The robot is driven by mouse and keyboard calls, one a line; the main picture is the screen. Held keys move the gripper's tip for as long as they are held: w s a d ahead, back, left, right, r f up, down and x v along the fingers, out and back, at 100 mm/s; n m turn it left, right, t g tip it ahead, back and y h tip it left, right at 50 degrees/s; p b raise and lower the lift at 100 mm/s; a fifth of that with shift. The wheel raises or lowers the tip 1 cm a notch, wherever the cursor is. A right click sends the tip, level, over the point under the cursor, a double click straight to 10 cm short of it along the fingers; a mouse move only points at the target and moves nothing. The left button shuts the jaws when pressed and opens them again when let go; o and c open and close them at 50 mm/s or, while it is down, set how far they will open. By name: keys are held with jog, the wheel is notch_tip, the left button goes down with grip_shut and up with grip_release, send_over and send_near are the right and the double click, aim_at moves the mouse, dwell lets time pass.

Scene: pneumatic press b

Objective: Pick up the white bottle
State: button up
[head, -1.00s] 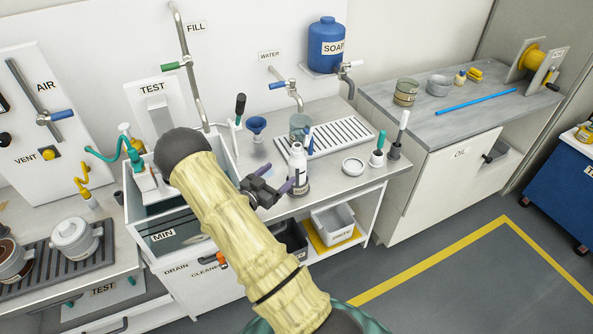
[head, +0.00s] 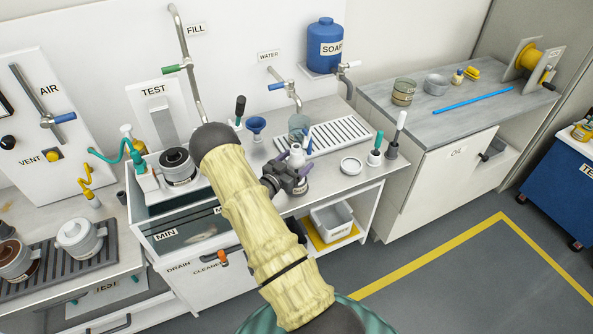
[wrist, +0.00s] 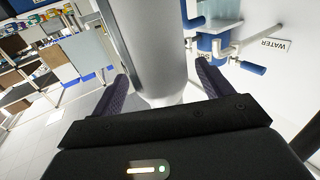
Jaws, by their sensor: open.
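The white bottle (head: 297,156) stands on the grey counter beside the slotted drain tray; its lower part is partly hidden by my gripper in the head view. My gripper (head: 298,172) is at the bottle's body with its purple fingers open. In the wrist view the bottle (wrist: 160,45) rises large and pale between the two spread fingers of my gripper (wrist: 163,85). Whether either finger touches the bottle cannot be told.
A drain tray (head: 325,137), a glass beaker (head: 298,124) and a blue funnel (head: 256,124) are close behind. A shallow dish (head: 351,165) and handled tools (head: 375,156) stand to the right. A water tank (head: 180,215) with a pot (head: 177,165) lies left.

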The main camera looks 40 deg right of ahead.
aim_at(299, 147)
jog(key=shift+x, duration=1.1)
jog(key=shift+w, duration=0.1)
jog(key=c, duration=1.7)
notch_tip(299, 147, up, 10)
jog(key=p, duration=0.5)
jog(key=shift+a, duration=0.1)
